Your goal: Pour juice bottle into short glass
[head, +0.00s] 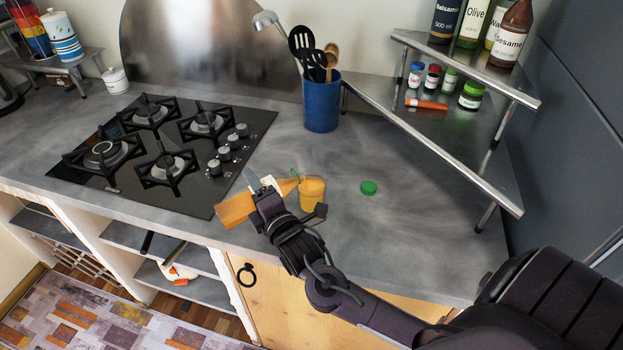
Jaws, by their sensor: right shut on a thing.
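The juice bottle (235,209) is orange and lies tipped over nearly on its side, with its narrow neck (287,186) pointing right. My right gripper (263,187) is shut on the bottle and hides its middle. The short glass (312,194) stands upright on the counter just right of the bottle's neck and has orange juice in it. The bottle's mouth is at the glass's left rim; I cannot tell whether they touch. A thin green piece shows by the mouth. My left gripper is not in view.
A green cap (368,187) lies on the counter (420,235) right of the glass. A gas hob (165,150) is at the left. A blue utensil holder (321,103) stands behind. A metal corner shelf (445,135) with bottles and jars is at the right.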

